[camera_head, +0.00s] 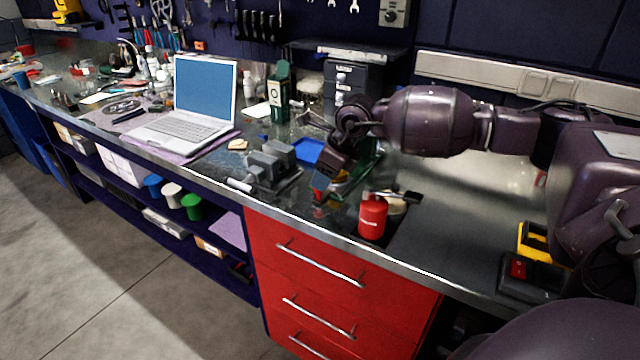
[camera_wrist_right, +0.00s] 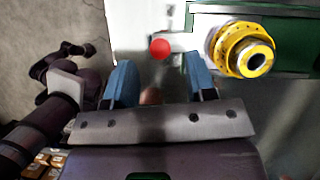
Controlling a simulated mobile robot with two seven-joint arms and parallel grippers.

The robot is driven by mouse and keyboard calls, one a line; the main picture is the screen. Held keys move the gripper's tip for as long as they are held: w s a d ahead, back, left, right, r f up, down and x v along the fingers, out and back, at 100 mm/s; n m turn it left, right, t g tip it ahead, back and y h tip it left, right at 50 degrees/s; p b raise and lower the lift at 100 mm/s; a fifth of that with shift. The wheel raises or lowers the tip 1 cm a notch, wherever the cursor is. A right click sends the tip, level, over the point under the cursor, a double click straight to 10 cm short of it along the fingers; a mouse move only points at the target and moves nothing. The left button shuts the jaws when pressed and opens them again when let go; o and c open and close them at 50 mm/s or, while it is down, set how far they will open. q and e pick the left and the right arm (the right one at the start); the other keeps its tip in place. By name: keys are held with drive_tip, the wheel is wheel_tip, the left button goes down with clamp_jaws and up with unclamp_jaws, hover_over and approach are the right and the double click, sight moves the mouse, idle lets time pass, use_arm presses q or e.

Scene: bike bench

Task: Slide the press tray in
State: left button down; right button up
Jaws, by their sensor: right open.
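The green press (camera_head: 372,160) stands on the bench, mostly hidden behind my right gripper (camera_head: 325,180) in the head view. In the right wrist view, its green body (camera_wrist_right: 290,60) and a yellow ring around a metal shaft (camera_wrist_right: 243,50) are at upper right. A red round knob (camera_wrist_right: 160,49) sits on a short pale piece beside the press; I cannot tell clearly whether this belongs to the tray. My right gripper shows its two blue fingers (camera_wrist_right: 160,78) apart, with the knob just beyond and between their tips. The tray's surface is not clearly visible.
A red canister (camera_head: 372,218) stands right of the gripper near the front edge. A grey vise (camera_head: 272,165) and a blue tray (camera_head: 307,151) are to the left, then an open laptop (camera_head: 205,95). The bench at right (camera_head: 450,215) is mostly clear.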

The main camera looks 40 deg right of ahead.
sight(331, 188)
use_arm(q)
drive_tip(key=shift+w+d+r, duration=0.1)
drive_tip(key=shift+w+r, duration=0.15)
drive_tip(key=shift+w, duration=0.1)
use_arm(e)
drive_tip(key=shift+x, duration=1.5)
use_arm(q)
drive_tip(key=shift+f, duration=0.1)
use_arm(e)
drive_tip(key=shift+c, duration=0.6)
clamp_jaws()
drive_tip(key=d, duration=0.1)
drive_tip(key=w+d+b, duration=0.1)
drive_tip(key=d, duration=0.2)
drive_tip(key=shift+w+f+b, duration=0.15)
drive_tip(key=shift+w+b, duration=0.15)
drive_tip(key=shift+w, duration=0.1)
drive_tip(key=shift+w+d, duration=0.1)
drive_tip(key=shift+d, duration=0.2)
use_arm(q)
drive_tip(key=shift+f, duration=0.55)
